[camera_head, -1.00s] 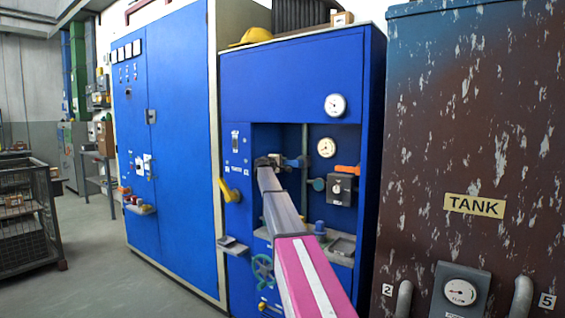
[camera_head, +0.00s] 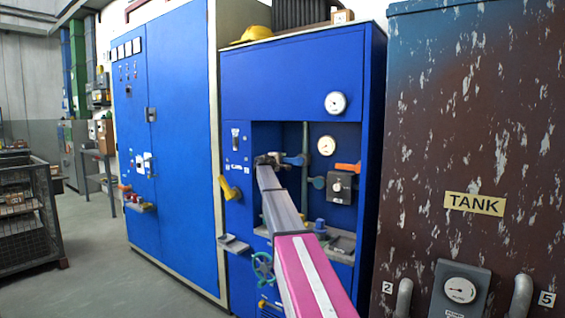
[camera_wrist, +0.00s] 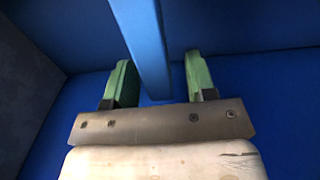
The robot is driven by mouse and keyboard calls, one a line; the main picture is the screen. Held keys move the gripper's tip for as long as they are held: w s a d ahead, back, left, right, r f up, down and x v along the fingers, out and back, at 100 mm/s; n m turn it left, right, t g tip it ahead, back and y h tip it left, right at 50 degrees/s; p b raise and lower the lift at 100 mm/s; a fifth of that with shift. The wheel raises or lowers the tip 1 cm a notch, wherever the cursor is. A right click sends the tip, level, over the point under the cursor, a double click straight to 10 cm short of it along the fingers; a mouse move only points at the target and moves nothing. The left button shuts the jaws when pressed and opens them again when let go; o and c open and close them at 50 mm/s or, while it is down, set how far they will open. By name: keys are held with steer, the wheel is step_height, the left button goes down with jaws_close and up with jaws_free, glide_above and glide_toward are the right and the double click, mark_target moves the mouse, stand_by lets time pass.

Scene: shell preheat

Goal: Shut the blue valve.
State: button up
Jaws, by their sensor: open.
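A blue lever handle (camera_head: 295,160), which looks like the blue valve, sticks out sideways by the upright pipe in the recess of the blue cabinet. My gripper (camera_head: 268,159) is at its left end, and my arm hides part of the recess below. In the wrist view a long blue bar (camera_wrist: 148,45), likely this handle, runs down from the top between the two green finger pads of my gripper (camera_wrist: 160,72). The jaws are open, with a gap visible on both sides of the bar. The valve's body is mostly hidden.
To the right in the recess are a teal handle (camera_head: 318,183), an orange handle (camera_head: 347,168) and a grey box with a dial (camera_head: 339,187). A yellow handle (camera_head: 229,188) juts out at the left. A rusty tank (camera_head: 470,130) stands close on the right.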

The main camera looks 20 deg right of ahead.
steer(key=v, duration=1)
steer(key=shift+s+a, duration=0.1)
steer(key=shift+s, duration=0.1)
steer(key=s+a+f+m+g+y, duration=0.1)
steer(key=s+f+g+y, duration=0.1)
steer(key=s+f, duration=0.75)
steer(key=s+a+f+m+g+y, duration=0.2)
steer(key=s+f, duration=0.4)
steer(key=f, duration=0.7)
steer(key=s+a+f+m+g+y, duration=0.1)
steer(key=s+f+g+y, duration=0.1)
steer(key=s+f, duration=0.75)
steer(key=s+a+f+m+g+y, duration=0.1)
steer(key=s+a+f+y, duration=0.1)
steer(key=s+f, duration=0.4)
steer(key=s+a+f+m+g+y, duration=0.1)
steer(key=s+a+f, duration=0.4)
steer(key=s, duration=0.8)
steer(key=s+a+f+m+g+y, duration=0.1)
steer(key=s+a+f+g+y, duration=0.2)
steer(key=s+f+y, duration=0.2)
steer(key=s+f, duration=0.2)
steer(key=s, duration=0.2)
steer(key=shift+a+f+m, duration=0.25)
steer(key=shift+a+m, duration=0.05)
steer(key=shift+m, duration=0.1)
steer(key=shift+s, duration=0.15)
